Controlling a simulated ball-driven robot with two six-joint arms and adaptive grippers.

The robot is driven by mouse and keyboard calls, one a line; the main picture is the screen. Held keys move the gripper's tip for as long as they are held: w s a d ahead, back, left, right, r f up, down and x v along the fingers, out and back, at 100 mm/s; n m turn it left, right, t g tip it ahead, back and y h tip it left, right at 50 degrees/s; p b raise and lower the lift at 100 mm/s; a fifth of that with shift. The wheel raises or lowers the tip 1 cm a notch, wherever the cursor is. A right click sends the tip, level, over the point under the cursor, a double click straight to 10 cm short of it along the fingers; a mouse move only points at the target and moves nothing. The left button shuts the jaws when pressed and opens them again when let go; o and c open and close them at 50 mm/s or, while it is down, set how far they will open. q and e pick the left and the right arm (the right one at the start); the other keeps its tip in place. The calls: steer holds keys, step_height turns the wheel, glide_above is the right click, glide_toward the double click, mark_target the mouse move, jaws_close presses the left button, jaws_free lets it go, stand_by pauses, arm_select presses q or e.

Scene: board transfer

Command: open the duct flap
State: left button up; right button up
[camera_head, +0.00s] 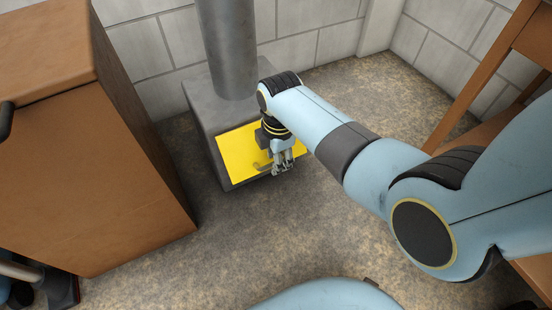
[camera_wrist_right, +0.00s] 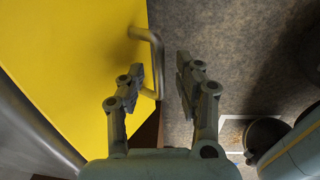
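The yellow duct flap (camera_head: 238,155) sits on the front of a grey duct box (camera_head: 200,98) below a grey pipe (camera_head: 228,50). It also fills the left of the right wrist view (camera_wrist_right: 65,60). A bent metal handle (camera_wrist_right: 156,55) stands out from the flap's edge; in the head view the handle (camera_head: 262,166) is partly covered by my gripper. My right gripper (camera_head: 281,165) is at this handle. In the right wrist view its fingers (camera_wrist_right: 160,72) are apart, with the bar between them in the picture; contact is unclear. The flap looks closed or nearly so. My left gripper is not visible.
A brown cabinet (camera_head: 90,180) stands left of the duct. A wooden frame (camera_head: 490,75) is at the right. Pale block walls (camera_head: 310,25) close off the back. Speckled floor (camera_head: 240,235) in front of the duct is clear.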

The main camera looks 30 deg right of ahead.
steer(key=shift+c, duration=0.2)
jaws_close()
stand_by(0.4)
